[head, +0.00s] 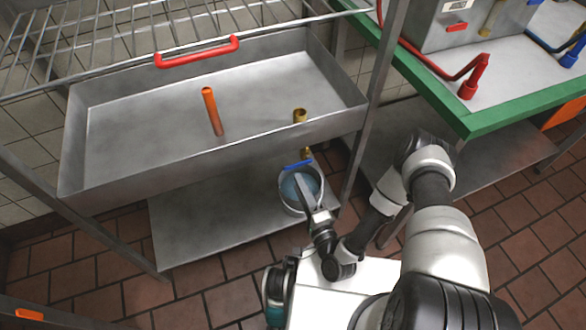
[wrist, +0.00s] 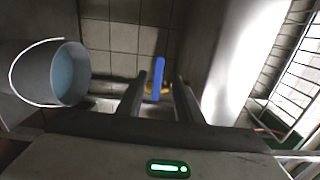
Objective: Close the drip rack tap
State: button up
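The drip rack tap has a brass body (head: 306,153) and a blue lever handle (head: 298,165). It hangs below the front right of the grey metal drip tray (head: 130,175). In the head view the lever lies crosswise, roughly level. In the wrist view the blue handle (wrist: 158,75) shows between my gripper's fingers, with brass partly behind it. My gripper (wrist: 159,80) is open, with a gap on each side of the handle; I cannot tell how far ahead the handle is. In the head view my gripper (head: 300,184) is over the bucket, just below the tap.
A grey bucket (wrist: 35,85) with bluish liquid stands below the tap, close beside my gripper; it also shows in the head view (head: 290,197). A rack post (head: 375,85) and a green-edged table (head: 500,118) are at the right. A lower shelf (head: 205,235) lies left of the bucket.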

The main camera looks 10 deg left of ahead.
jog(key=v, duration=0.5)
dwell(0.5)
